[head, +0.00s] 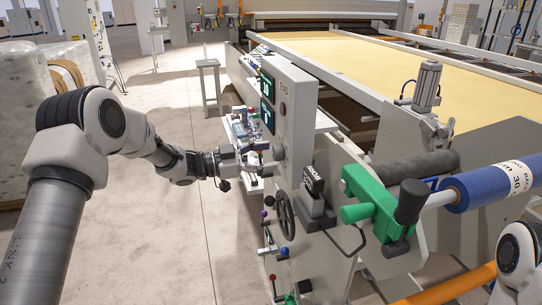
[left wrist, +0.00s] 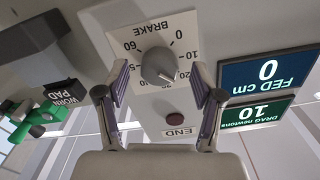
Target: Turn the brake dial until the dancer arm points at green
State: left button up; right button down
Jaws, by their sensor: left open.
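The brake dial (left wrist: 159,66) is a grey round knob on a white scale plate (left wrist: 122,47) marked BRAKE, in the middle of the left wrist view. In the head view the dial (head: 279,152) sits on the grey control panel (head: 296,100), just beyond my left gripper (head: 252,163). My left gripper (left wrist: 158,100) is open, with one finger on each side of the dial and neither clearly touching it. A display (left wrist: 259,114) reads DRAG newtons 10. I cannot pick out the dancer arm or its green mark. My right gripper is out of view.
A red END button (left wrist: 179,119) lies below the dial, between the fingers. A black handwheel (head: 285,215), a box marked WORN PAD (head: 314,181) and a green bracket (head: 372,200) with a blue roll (head: 490,187) are nearby.

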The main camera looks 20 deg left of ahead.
pick_arm(q)
jog(key=v, duration=1)
jog(key=shift+s, duration=0.2)
jog(key=shift+a, duration=0.2)
jog(key=s+d+f+n+g+y, duration=0.1)
jog(key=s+d+f+n+y, duration=0.3)
jog(key=f, duration=0.6)
jog(key=s+d+f+n+g, duration=0.1)
jog(key=s+d+f+n, duration=0.1)
jog(key=s+d+f, duration=0.6)
jog(key=s+d+f+n+g+y, duration=0.1)
jog(key=s+d+f+n, duration=0.15)
jog(key=f, duration=0.95)
jog(key=s+a+f+n+g+y, duration=0.1)
jog(key=s+f+n+g+y, duration=0.3)
jog(key=s+f, duration=0.55)
jog(key=s+a+n+g+y, duration=0.1)
jog(key=s+a+y, duration=0.2)
jog(key=s, duration=0.4)
jog(key=s+a+n+g+y, duration=0.1)
jog(key=s+a+g+y, duration=0.1)
jog(key=s+a, duration=0.3)
jog(key=s, duration=0.3)
jog(key=shift+r+y, duration=0.4)
